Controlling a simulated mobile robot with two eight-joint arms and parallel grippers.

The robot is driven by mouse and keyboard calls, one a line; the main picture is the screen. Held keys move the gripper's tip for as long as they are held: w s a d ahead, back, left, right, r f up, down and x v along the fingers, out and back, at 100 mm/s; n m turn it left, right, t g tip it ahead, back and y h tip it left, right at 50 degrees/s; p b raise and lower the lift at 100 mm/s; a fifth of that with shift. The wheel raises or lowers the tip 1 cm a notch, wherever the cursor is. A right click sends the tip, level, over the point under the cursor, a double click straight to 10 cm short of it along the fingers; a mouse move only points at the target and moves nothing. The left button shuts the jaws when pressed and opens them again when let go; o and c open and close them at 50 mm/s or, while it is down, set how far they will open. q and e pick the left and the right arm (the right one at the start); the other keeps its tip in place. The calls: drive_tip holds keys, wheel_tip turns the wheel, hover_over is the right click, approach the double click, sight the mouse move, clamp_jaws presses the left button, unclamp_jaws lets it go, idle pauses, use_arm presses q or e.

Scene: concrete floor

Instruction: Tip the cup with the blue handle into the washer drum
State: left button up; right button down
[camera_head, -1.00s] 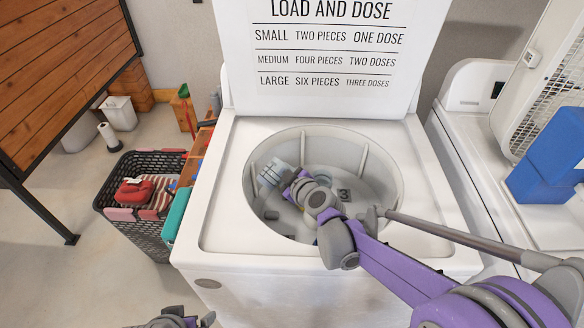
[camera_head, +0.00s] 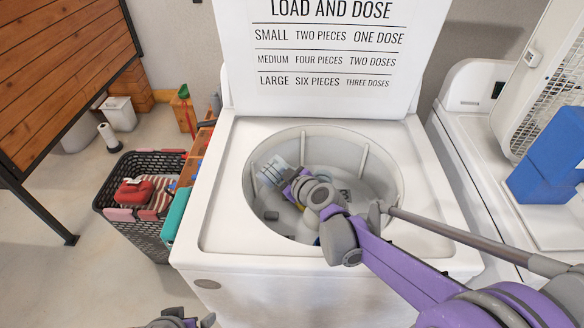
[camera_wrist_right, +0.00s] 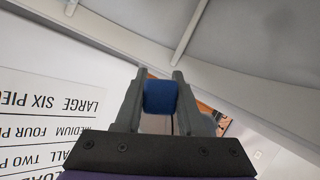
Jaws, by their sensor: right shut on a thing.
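The washer drum (camera_head: 372,172) is open in the top of the white washer (camera_head: 225,215). A pale, see-through cup (camera_head: 269,172) is inside the drum opening, near its left wall, and looks tilted. My right gripper (camera_head: 288,183) reaches in from the right beside the cup. In the right wrist view, the fingers of my right gripper (camera_wrist_right: 161,92) are shut on the cup's blue handle (camera_wrist_right: 160,98). Whether anything is in the cup cannot be told. My left gripper (camera_head: 178,318) shows only partly at the bottom edge, away from the washer; its jaws are unclear.
The raised lid (camera_head: 330,98) stands behind the drum with a dosing chart. A dark laundry basket (camera_head: 150,232) with red and striped cloth stands left of the washer. Floor is clear at lower left.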

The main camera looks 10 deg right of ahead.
idle(0.3)
drive_tip(key=shift+w+d+r+m+g+y+p, duration=0.1)
drive_tip(key=shift+w+d+m+g+y+p, duration=0.15)
drive_tip(key=shift+m, duration=0.45)
idle(0.5)
drive_tip(key=shift+s+a+r+m+g+y+p, duration=0.2)
drive_tip(key=shift+m+g+y+p, duration=0.2)
drive_tip(key=shift+m, duration=0.2)
idle(1.0)
